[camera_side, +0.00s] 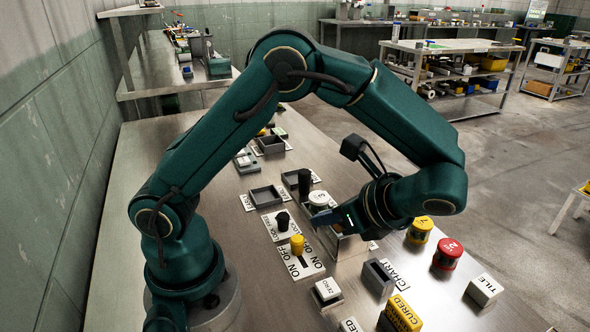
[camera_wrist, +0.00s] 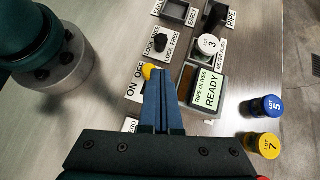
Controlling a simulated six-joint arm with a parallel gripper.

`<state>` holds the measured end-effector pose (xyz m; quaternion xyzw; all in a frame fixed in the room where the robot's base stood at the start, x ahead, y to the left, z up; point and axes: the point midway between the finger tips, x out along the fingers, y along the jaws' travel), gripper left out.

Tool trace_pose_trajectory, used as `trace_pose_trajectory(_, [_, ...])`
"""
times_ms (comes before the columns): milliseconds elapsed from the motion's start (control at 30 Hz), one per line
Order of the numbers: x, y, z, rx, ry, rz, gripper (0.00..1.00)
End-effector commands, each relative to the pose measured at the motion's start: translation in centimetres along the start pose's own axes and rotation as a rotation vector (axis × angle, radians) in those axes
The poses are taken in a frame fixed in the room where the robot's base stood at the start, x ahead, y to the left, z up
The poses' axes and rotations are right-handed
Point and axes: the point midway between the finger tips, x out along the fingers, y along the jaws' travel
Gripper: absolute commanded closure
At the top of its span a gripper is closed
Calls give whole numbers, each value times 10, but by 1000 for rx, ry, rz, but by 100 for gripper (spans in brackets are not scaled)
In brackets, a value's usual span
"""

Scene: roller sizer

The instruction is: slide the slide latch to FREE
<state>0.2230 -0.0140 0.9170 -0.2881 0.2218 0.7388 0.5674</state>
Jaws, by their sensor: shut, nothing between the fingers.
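The slide latch is a black knob (camera_side: 283,221) on a white plate (camera_side: 272,229) lettered LOCK and FREE. In the wrist view the black knob (camera_wrist: 161,42) stands beyond the fingertips, on its plate. Which end of its travel the knob is at, I cannot tell. My gripper (camera_side: 322,216) is shut and empty, to the right of the latch in the side view and apart from it. In the wrist view the blue fingers of my gripper (camera_wrist: 164,73) are together, just right of the yellow ON/OFF knob (camera_wrist: 150,71); whether they touch it is unclear.
The yellow knob (camera_side: 297,245) stands beside the latch. A READY sign (camera_wrist: 207,91) and a white-capped jar (camera_wrist: 208,44) stand right of my fingers. Open dark trays (camera_side: 265,196) lie behind. Yellow (camera_side: 420,230) and red (camera_side: 447,254) jars stand right. Bare table lies left of the plates.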

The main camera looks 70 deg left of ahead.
Motion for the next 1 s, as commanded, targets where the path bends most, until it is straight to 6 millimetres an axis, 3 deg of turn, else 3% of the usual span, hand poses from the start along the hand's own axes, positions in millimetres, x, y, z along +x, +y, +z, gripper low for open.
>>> trace_pose_trajectory(267, [9, 0, 0, -2, -1, 3, 100])
trace_pose_trajectory(700, [80, 1, 1, 0, -1, 6, 100])
trace_pose_trajectory(1000, [100, 0, 0, 0, 2, 1, 100])
